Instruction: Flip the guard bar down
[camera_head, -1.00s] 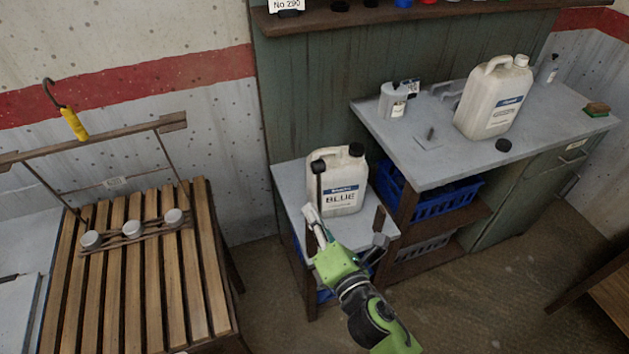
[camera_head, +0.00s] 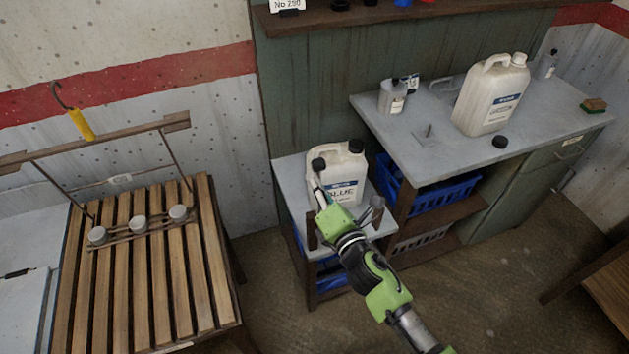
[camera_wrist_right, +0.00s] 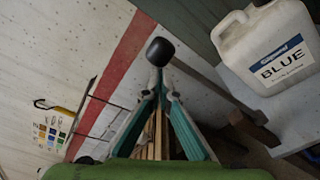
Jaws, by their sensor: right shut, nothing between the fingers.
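The guard bar (camera_wrist_right: 215,82) is a thin dark bar with a black knob at its end (camera_wrist_right: 160,51). It stands raised at the front left of the low shelf, in front of the white BLUE canister (camera_head: 345,165). In the head view its knob (camera_head: 318,165) shows, and my gripper covers much of the bar. My right gripper (camera_head: 321,192) is shut and empty, its tips close to the bar just below the knob. In the wrist view its fingertips (camera_wrist_right: 160,82) meet under the knob; I cannot tell whether they touch. My left gripper is not in view.
A grey workbench (camera_head: 450,150) with a second white canister (camera_head: 492,98) stands to the right, above a blue crate (camera_head: 440,193). A slatted wooden table (camera_head: 140,290) with a raised wooden rail (camera_head: 100,142) stands at the left. Bare floor lies in front.

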